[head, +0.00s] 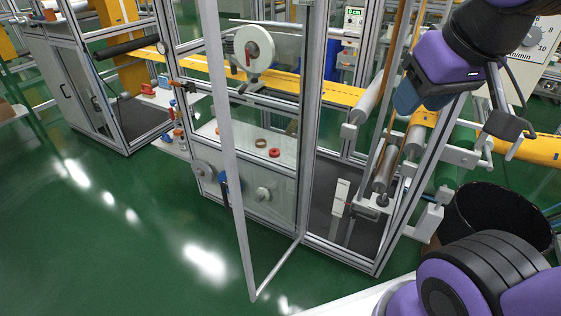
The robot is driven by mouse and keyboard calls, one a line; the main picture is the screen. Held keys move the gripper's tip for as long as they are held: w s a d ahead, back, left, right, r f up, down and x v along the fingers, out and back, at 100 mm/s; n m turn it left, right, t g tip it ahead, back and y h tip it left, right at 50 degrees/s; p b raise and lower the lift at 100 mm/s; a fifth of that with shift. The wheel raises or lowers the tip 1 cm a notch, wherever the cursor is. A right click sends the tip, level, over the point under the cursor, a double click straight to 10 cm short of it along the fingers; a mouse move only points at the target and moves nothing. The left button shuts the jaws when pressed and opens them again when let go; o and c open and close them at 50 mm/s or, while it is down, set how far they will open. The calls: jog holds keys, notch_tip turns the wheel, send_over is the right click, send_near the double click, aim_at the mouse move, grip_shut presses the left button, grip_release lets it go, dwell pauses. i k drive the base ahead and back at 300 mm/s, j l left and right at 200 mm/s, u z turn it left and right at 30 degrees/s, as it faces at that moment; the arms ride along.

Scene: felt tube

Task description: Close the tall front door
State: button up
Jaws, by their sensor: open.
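The tall front door (238,215) is a clear panel in a pale metal frame. It stands open, swung out from the machine's front toward me. Its hinge side appears to be at the upright post (306,120) near the middle, and its free edge stands out over the green floor. A blue handle (223,183) shows at the free edge. My gripper (409,96) is at the upper right, open, in front of the machine's right part and well apart from the door. Its fingers are partly hidden by my wrist.
Rollers (370,98) and a grey shaft assembly fill the machine's open right bay. A black bin (497,217) stands at the right, partly behind my arm. A second machine (85,75) is at the far left. The green floor (100,235) left of the door is clear.

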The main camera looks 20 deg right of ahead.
aim_at(209, 12)
jog(key=i+j+z, duration=0.1)
jog(key=z, duration=0.25)
jog(key=j+z, duration=0.35)
jog(key=i+j+z, duration=0.1)
jog(key=z, duration=0.3)
jog(key=j+z, duration=0.45)
jog(key=j, duration=1.85)
jog(key=k+j+z, duration=0.5)
jog(key=j+z, duration=0.25)
jog(key=k+j+u, duration=0.1)
jog(key=u, duration=0.25)
jog(key=k+j+u, duration=0.2)
jog(key=u, duration=0.2)
jog(key=k+l, duration=0.1)
jog(key=l, duration=0.6)
